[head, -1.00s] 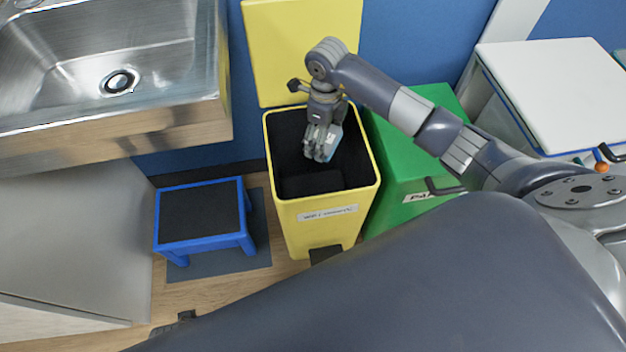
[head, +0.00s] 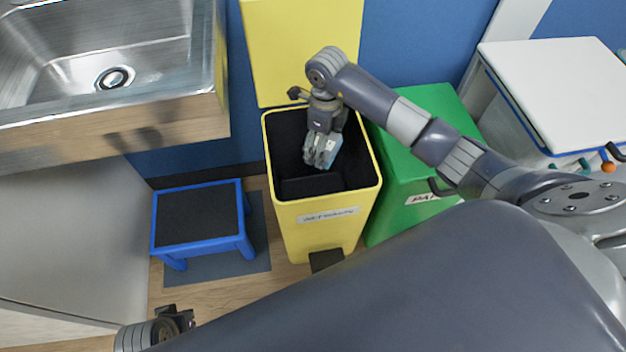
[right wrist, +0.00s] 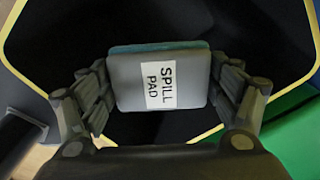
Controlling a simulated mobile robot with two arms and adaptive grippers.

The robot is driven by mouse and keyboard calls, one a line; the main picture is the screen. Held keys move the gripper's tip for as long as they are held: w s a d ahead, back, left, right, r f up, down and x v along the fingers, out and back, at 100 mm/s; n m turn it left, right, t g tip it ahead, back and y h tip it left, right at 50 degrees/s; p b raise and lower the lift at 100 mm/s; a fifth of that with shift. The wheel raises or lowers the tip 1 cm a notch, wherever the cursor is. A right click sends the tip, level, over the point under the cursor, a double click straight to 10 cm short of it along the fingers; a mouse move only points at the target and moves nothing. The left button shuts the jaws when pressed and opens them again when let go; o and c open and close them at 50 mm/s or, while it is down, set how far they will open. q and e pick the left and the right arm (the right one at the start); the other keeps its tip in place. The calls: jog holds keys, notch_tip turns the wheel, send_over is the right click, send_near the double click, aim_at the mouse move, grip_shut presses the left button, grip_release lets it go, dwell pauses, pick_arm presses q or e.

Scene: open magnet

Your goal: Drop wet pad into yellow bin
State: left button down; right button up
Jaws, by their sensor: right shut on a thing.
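The yellow bin (head: 320,237) stands open in the middle of the head view, its lid (head: 302,50) raised against the wall and its inside dark. My right gripper (head: 321,158) points down within the bin's opening. It is shut on a grey pad with a bluish edge, labelled "SPILL PAD" (right wrist: 130,92) in the right wrist view. The pad lies between both fingers, with the bin's dark inside and yellow rim around it. In the head view the pad is mostly hidden by the fingers. My left gripper (head: 180,318) is partly in view at the bottom left, near the floor; its jaws are unclear.
A green bin (head: 402,207) stands right beside the yellow one, closed. A blue step stool (head: 197,215) stands to the left on a dark mat. A steel sink (head: 120,130) is at upper left. A white-topped cabinet (head: 550,85) is at right. A black pedal (head: 326,260) is at the bin's foot.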

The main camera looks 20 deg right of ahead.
jog(key=o, duration=1)
jog(key=shift+o, duration=0.2)
notch_tip(320, 180, up, 12)
